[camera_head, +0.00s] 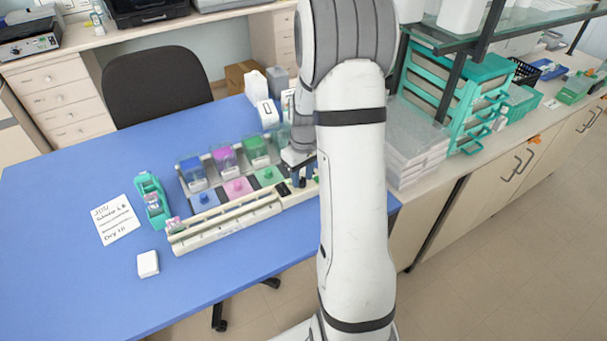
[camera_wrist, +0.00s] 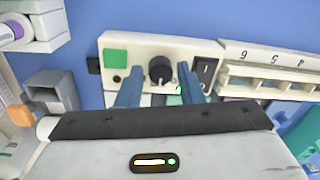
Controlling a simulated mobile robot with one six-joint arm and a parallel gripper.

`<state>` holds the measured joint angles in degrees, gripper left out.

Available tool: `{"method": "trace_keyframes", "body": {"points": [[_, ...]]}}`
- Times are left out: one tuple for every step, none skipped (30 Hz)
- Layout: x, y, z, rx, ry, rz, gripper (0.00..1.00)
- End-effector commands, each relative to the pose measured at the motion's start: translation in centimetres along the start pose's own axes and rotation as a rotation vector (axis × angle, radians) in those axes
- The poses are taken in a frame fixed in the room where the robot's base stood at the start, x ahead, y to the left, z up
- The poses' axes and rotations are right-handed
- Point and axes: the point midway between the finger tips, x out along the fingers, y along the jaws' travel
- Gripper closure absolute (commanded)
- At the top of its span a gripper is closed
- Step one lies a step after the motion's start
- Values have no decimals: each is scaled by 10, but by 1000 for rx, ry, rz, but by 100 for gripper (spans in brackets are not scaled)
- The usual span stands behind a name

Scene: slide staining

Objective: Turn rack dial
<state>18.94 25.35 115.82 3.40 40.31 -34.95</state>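The rack dial, a round black knob (camera_wrist: 160,70), sits on the cream end panel (camera_wrist: 145,45) of the staining rack in the wrist view. A green square (camera_wrist: 116,58) is left of it and a black switch (camera_wrist: 204,70) right of it. My gripper (camera_wrist: 158,68) has two blue fingers, one on each side of the dial, with visible gaps between; no contact shows. It is open. In the head view, the staining rack (camera_head: 235,214) stands on the blue table and my gripper (camera_head: 298,179) is at its right end. My arm hides the dial there.
Blue, pink and green jars (camera_head: 224,158) stand along the rack's back. A teal slide holder (camera_head: 153,205), a handwritten note (camera_head: 116,220) and a small white block (camera_head: 148,264) lie to the left. Stacked clear trays (camera_head: 414,150) stand to the right. The table front is clear.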

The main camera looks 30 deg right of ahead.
Motion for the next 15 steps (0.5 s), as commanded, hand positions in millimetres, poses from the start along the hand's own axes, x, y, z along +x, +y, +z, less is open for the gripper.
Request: {"method": "trace_keyframes", "body": {"points": [[3, 0, 0, 0, -1, -1, 66], [4, 0, 0, 0, 0, 0, 66], [4, 0, 0, 0, 1, 0, 66], [5, 0, 0, 0, 1, 1, 66], [5, 0, 0, 0, 1, 1, 66], [5, 0, 0, 1, 1, 1, 66], [5, 0, 0, 1, 1, 1, 66], [5, 0, 0, 1, 1, 1, 66], [5, 0, 0, 1, 1, 1, 66], [5, 0, 0, 1, 1, 1, 67], [5, 0, 0, 1, 1, 1, 70], [5, 0, 0, 1, 1, 1, 73], [5, 0, 0, 1, 1, 1, 75], [5, 0, 0, 1, 1, 1, 78], [5, 0, 0, 1, 1, 1, 81]]}}
